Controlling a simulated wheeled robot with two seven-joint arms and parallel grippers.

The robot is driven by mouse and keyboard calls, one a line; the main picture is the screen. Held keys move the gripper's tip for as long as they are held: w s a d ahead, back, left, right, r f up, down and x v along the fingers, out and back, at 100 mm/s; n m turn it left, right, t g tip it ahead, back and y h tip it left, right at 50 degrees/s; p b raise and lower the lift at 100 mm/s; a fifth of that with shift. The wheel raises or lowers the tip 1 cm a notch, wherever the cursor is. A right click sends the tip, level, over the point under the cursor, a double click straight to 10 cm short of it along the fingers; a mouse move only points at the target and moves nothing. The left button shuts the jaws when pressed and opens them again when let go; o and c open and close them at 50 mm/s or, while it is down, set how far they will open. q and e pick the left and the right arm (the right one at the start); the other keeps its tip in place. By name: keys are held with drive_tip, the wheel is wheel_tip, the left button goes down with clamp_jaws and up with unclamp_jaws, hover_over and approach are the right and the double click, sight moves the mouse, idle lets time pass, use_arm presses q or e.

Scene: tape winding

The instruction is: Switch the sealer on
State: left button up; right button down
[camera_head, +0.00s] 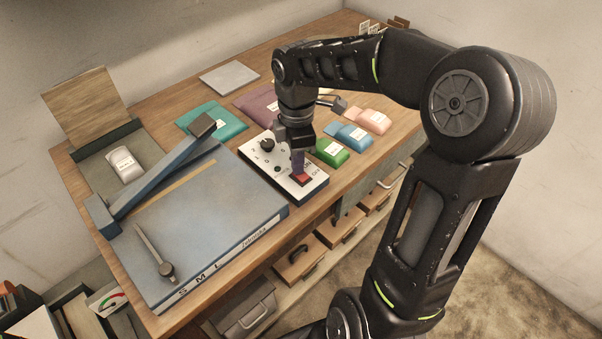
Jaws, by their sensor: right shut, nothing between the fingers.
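The sealer (205,222) is a blue-grey flat machine on the wooden table, with a long raised arm (160,178) ending in a dark block. At its right end is a white control panel (262,156) with a black knob (267,145) and a red switch (303,181). My right gripper (299,172) points down over the panel, its fingers shut and empty, with the tips at the red switch. I cannot tell whether they touch it or which way the switch is set. The fingers hide part of the panel. My left gripper is not in view.
Teal (212,119), purple (258,102), green (331,151), blue (349,136) and pink (367,120) packets lie behind and right of the panel. A grey plate (229,77) lies at the back.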

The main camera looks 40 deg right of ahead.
drive_tip(key=shift+f, duration=0.25)
drive_tip(key=shift+r, duration=0.15)
wheel_tip(320, 180, up, 7)
drive_tip(key=p, duration=0.5)
drive_tip(key=shift+p, duration=0.4)
idle(0.5)
